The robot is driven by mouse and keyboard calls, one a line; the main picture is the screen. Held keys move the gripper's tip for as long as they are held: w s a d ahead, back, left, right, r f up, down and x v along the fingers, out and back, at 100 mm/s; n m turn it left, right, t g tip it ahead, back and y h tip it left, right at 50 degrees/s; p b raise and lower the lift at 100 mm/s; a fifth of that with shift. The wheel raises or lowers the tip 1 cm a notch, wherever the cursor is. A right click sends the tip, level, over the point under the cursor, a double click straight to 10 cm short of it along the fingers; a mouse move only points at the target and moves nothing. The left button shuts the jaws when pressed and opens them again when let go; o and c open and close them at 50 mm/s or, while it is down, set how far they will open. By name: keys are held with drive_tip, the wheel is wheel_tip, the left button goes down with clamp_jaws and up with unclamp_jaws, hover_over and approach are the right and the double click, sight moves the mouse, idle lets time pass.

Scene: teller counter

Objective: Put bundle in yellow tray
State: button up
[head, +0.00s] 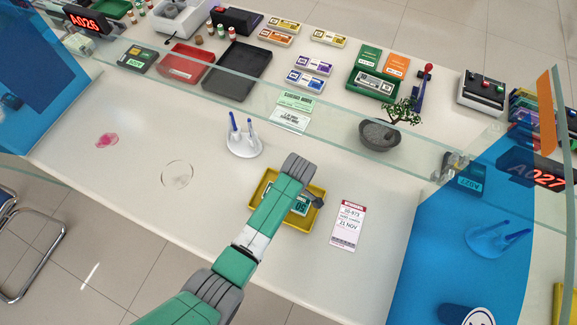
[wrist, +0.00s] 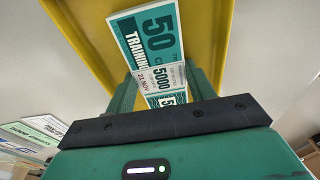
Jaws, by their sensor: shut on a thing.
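The bundle is a teal and white stack of 50 training notes with a white 5000 band. It shows in the wrist view (wrist: 150,38) between the two green fingers of my gripper (wrist: 163,82), which is shut on it. In the head view the bundle (head: 300,204) is partly hidden by my arm and lies within the outline of the yellow tray (head: 262,184). The tray's yellow floor and rim (wrist: 226,30) also show around the bundle in the wrist view. I cannot tell whether the bundle touches the tray floor.
A white pen holder (head: 243,145) stands left of the tray and a dated card (head: 348,226) lies to its right. A glass screen (head: 330,110) crosses the counter behind, with a bonsai pot (head: 380,135) near it. The front left counter is mostly clear.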

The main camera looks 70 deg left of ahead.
drive_tip(key=o, duration=1.1)
wheel_tip(320, 180, up, 12)
drive_tip(key=w+d+p, duration=0.1)
drive_tip(key=p, duration=0.1)
drive_tip(key=shift+r+p, duration=0.15)
drive_tip(key=shift+p, duration=0.25)
